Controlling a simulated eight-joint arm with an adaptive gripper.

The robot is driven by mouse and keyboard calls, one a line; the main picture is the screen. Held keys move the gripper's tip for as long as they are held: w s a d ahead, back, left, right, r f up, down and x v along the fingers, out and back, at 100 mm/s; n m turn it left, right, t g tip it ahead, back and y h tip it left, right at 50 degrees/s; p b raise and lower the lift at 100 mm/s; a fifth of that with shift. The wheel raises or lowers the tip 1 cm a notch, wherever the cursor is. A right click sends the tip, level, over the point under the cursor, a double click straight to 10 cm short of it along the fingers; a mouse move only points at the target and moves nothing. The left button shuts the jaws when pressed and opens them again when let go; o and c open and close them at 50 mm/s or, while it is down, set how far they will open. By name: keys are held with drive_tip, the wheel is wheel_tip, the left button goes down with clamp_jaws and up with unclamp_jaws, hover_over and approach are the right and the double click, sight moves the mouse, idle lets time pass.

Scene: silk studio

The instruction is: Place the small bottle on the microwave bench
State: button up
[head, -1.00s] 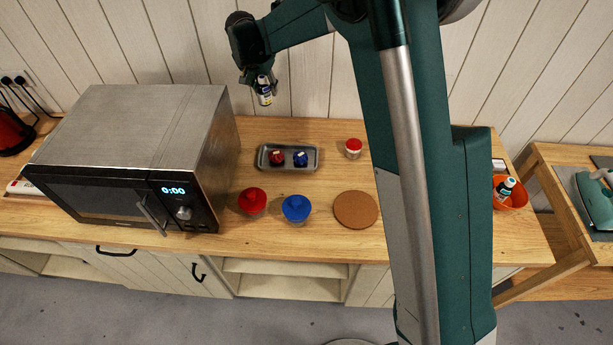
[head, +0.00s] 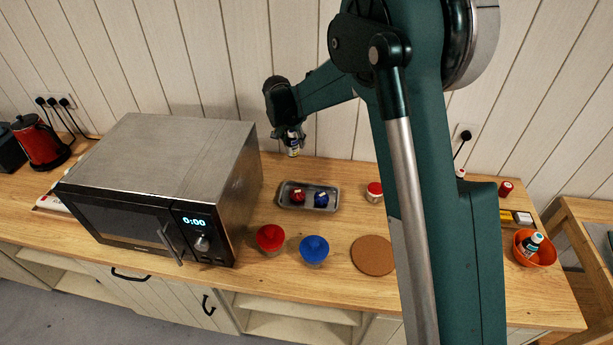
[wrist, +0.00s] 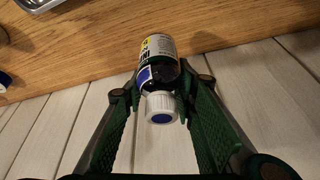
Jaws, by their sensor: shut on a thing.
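The small bottle (head: 293,146) has a dark body, a pale label and a white cap. My gripper (head: 288,130) is shut on it and holds it near the back wall, to the right of the microwave. In the wrist view the bottle (wrist: 160,65) sits between the fingers (wrist: 160,95), its white cap towards the camera. The wooden bench (head: 330,228) that bears the microwave (head: 175,165) lies below. Whether the bottle touches the bench cannot be told.
A grey tray (head: 308,207) with a red and a blue item lies in front of my gripper. A red-lidded jar (head: 270,237), a blue-lidded jar (head: 314,249), a small red-capped jar (head: 374,192) and a cork mat (head: 373,255) stand nearby. An orange bowl (head: 535,252) is at the right.

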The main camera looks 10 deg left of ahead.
sight(290, 142)
drive_tip(key=shift+f, duration=2.3)
drive_tip(key=shift+f, duration=1.9)
drive_tip(key=shift+f, duration=0.15)
drive_tip(key=o, duration=0.9)
drive_tip(key=shift+r, duration=0.25)
drive_tip(key=shift+v, duration=5.95)
